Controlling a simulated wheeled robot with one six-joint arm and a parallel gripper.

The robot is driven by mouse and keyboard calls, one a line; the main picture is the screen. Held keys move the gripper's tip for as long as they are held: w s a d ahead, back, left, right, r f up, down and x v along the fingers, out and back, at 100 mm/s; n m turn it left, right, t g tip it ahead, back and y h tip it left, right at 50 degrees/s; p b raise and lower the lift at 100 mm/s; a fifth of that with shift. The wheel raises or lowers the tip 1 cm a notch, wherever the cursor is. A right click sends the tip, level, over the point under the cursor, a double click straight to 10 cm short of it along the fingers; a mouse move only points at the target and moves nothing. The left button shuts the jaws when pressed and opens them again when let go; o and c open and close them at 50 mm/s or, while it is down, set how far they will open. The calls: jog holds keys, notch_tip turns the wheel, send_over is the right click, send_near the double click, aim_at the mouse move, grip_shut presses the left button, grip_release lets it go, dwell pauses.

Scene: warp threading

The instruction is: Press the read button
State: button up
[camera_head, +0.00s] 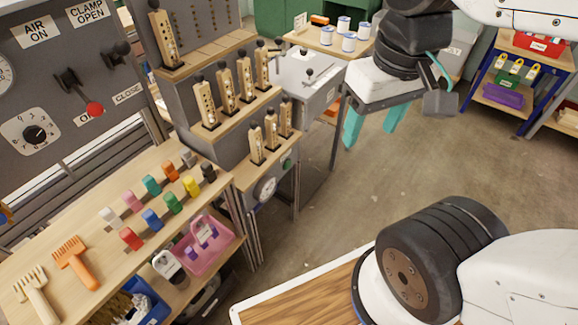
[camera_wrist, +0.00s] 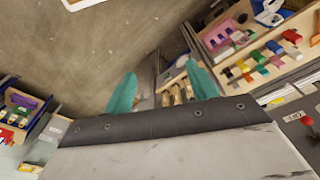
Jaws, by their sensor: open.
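My gripper (camera_head: 373,123) hangs in the air at the upper middle of the head view, its two teal fingers apart with nothing between them. The wrist view also shows the open gripper (camera_wrist: 161,78), its fingers over the wooden pieces and floor in the background. No button with a readable "read" label shows. A small green button-like spot (camera_head: 287,163) and a round dial (camera_head: 265,188) are on the front of the lower stepped stand, left of and below my gripper. I cannot tell whether that spot is the read button.
A stepped rack (camera_head: 225,135) holds several upright wooden pieces. A grey box (camera_head: 308,78) with a lever stands beside it. Coloured clips and two combs lie on the wooden bench (camera_head: 70,215) at left. A table with white-and-blue spools (camera_head: 343,25) is behind. The floor (camera_head: 420,165) is open.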

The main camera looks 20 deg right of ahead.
grip_shut()
dwell(1.7)
